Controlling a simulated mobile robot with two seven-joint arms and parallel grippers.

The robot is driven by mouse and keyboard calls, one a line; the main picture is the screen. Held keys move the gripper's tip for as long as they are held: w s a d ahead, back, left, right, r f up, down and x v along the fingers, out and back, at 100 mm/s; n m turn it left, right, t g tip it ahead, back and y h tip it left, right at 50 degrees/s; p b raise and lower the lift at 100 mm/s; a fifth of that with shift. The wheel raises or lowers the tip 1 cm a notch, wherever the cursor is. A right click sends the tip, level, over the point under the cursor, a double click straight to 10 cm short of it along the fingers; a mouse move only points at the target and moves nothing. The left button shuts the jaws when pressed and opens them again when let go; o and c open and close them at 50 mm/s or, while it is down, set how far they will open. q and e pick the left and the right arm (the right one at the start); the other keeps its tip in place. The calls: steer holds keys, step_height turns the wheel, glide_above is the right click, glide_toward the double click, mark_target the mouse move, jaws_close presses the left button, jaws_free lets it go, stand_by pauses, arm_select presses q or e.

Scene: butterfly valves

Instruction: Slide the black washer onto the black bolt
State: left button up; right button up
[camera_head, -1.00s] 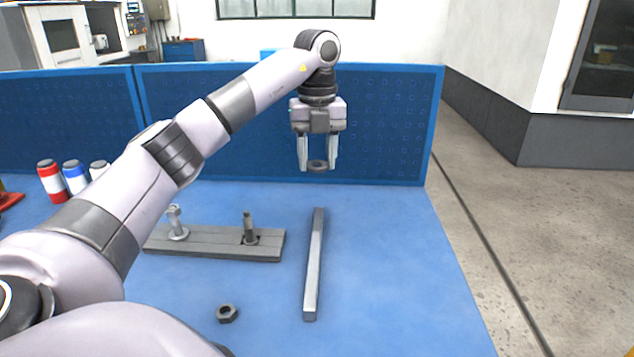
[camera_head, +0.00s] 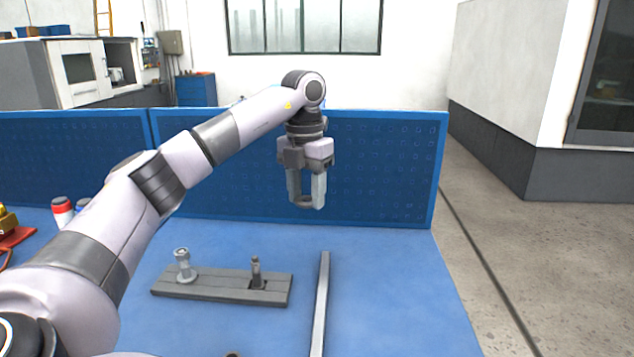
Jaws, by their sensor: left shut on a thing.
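My left gripper (camera_head: 307,203) hangs pointing down in front of the blue back panel, above the table. It is shut on the black washer (camera_head: 303,205), a small dark ring held between the fingertips and partly hidden by them. The black bolt (camera_head: 256,270) stands upright on the right part of a grey plate (camera_head: 215,290), with a dark patch around its base. The gripper and washer are above and to the right of this bolt in the picture, apart from it. My right gripper is not in view.
A lighter bolt (camera_head: 182,262) stands on the plate's left part. A long grey bar (camera_head: 321,305) lies right of the plate. The blue panel (camera_head: 385,170) borders the table's back. The blue table (camera_head: 400,290) is clear right of the bar. A dark thing (camera_head: 232,354) is cut off below.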

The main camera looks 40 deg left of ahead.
arm_select(q)
steer(key=s+a+f+m, duration=0.2)
steer(key=m, duration=0.4)
steer(key=m+p, duration=0.1)
steer(key=m, duration=1.5)
glide_above(255, 256)
step_height(255, 256, down, 3)
steer(key=shift+f, duration=0.1)
step_height(255, 256, down, 4)
steer(key=b, duration=0.4)
steer(key=shift+s+f, duration=0.1)
steer(key=shift+f, duration=0.55)
steer(key=shift+f, duration=0.1)
steer(key=shift+f, duration=0.75)
stand_by(0.7)
